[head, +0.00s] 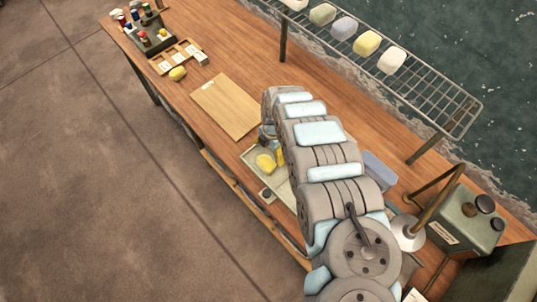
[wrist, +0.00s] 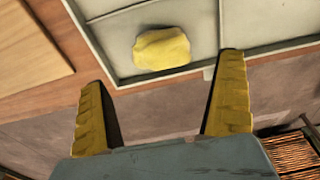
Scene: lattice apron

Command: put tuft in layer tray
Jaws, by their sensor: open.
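A yellow tuft (wrist: 162,48) lies in the pale, shallow layer tray (wrist: 105,50) in the wrist view, left of a thin divider and near the tray's near edge. In the head view the tuft (head: 265,163) shows in the tray (head: 250,156) beside my arm, which hides much of the tray. My gripper (wrist: 168,70) is open and empty. Its yellow fingers are spread wide, with the tuft beyond the tips and between their lines, apart from both. In the head view a yellow finger (head: 280,156) shows just right of the tuft.
A second yellow lump (head: 177,73) lies by a small wooden box (head: 172,57) at the far left. A wooden board (head: 226,105) lies left of the tray. A wire rack (head: 405,75) with several pale lumps stands behind. A green canister (head: 466,222) stands at right.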

